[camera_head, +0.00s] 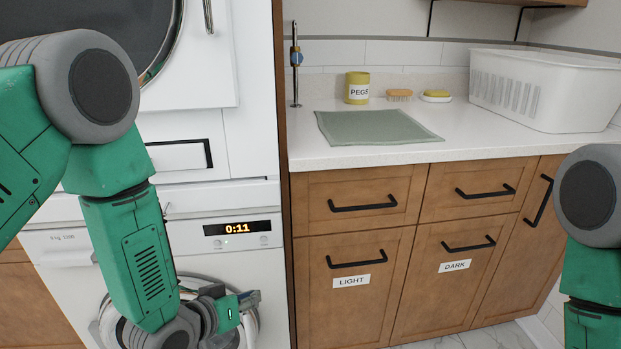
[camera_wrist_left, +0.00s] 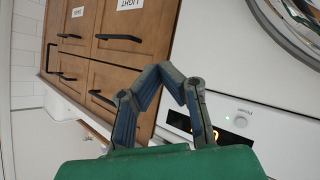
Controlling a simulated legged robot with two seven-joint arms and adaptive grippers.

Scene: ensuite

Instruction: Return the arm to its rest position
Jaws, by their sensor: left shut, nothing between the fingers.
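My left arm comes in from the left in the head view, bent at the elbow. Its left gripper (camera_head: 250,299) is in front of the lower washing machine (camera_head: 190,243), near its round door. In the left wrist view the fingers of the left gripper (camera_wrist_left: 172,72) meet at the tips, shut and empty, with the cabinets and the machine's panel behind them. Part of my right arm shows at the right edge of the head view; its gripper is out of frame.
The machine display (camera_head: 223,228) reads 0:11. Right of it are wooden cabinets labelled LIGHT (camera_head: 352,281) and DARK (camera_head: 454,266). The counter (camera_head: 450,133) holds a green cloth (camera_head: 375,127), a PEGS tin (camera_head: 357,88), a brush (camera_head: 399,95), a soap dish (camera_head: 436,97) and a white basket (camera_head: 550,92).

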